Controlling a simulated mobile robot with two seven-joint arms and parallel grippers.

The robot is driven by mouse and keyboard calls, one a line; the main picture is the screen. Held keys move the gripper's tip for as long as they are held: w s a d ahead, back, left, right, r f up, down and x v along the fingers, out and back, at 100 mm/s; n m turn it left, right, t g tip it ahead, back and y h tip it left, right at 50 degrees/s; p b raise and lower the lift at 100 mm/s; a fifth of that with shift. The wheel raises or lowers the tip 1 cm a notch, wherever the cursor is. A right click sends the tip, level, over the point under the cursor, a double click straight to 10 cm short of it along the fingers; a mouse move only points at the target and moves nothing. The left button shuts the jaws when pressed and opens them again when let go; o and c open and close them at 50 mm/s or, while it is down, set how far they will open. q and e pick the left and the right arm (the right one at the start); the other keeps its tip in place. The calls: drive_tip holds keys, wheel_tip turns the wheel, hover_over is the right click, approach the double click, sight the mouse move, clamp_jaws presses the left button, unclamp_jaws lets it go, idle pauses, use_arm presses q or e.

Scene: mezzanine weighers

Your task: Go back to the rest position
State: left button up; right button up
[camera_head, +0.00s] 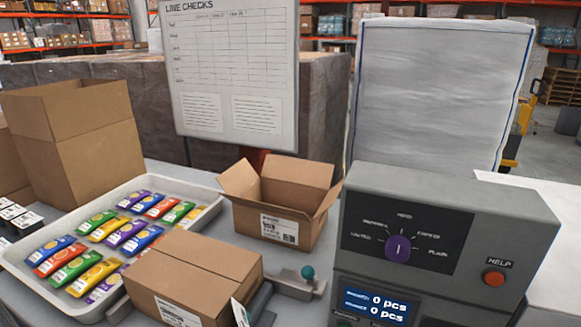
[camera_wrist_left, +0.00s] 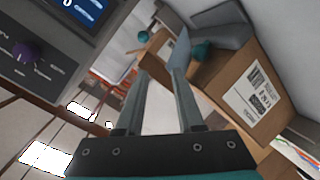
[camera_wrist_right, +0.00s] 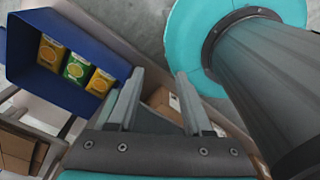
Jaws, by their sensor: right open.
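My left gripper (camera_wrist_left: 160,72) shows only in the left wrist view. Its two fingers stand apart with nothing between them. Beyond it are a cardboard box with a white label (camera_wrist_left: 248,92) and the control panel with a purple knob (camera_wrist_left: 26,52). My right gripper (camera_wrist_right: 159,74) shows only in the right wrist view, open and empty. A blue bin (camera_wrist_right: 38,88) holding yellow and green packets lies beyond it to the left. Neither gripper shows in the head view.
In the head view, a white tray (camera_head: 213,212) of colourful packets stands at left. A closed carton (camera_head: 198,262) is in front and an open carton (camera_head: 258,218) behind. The grey control box (camera_head: 440,185) stands right, a check board (camera_head: 235,70) at the back.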

use_arm(q)
drive_tip(key=s+a+f+m+g+y, duration=0.3)
drive_tip(key=s+a+f+m+g, duration=0.15)
drive_tip(key=s, duration=0.35)
drive_tip(key=s+a+f+m+g+y, duration=0.2)
drive_tip(key=s+a+f+m+g, duration=0.15)
drive_tip(key=s+g, duration=0.35)
drive_tip(key=s+f+b, duration=0.3)
drive_tip(key=f, duration=2.3)
drive_tip(key=s+a+f+g+b, duration=0.1)
drive_tip(key=s+f+b, duration=0.1)
drive_tip(key=s+f, duration=1.3)
drive_tip(key=shift+s+a+n, duration=0.15)
drive_tip(key=shift+a+n, duration=0.15)
drive_tip(key=shift+a, duration=0.1)
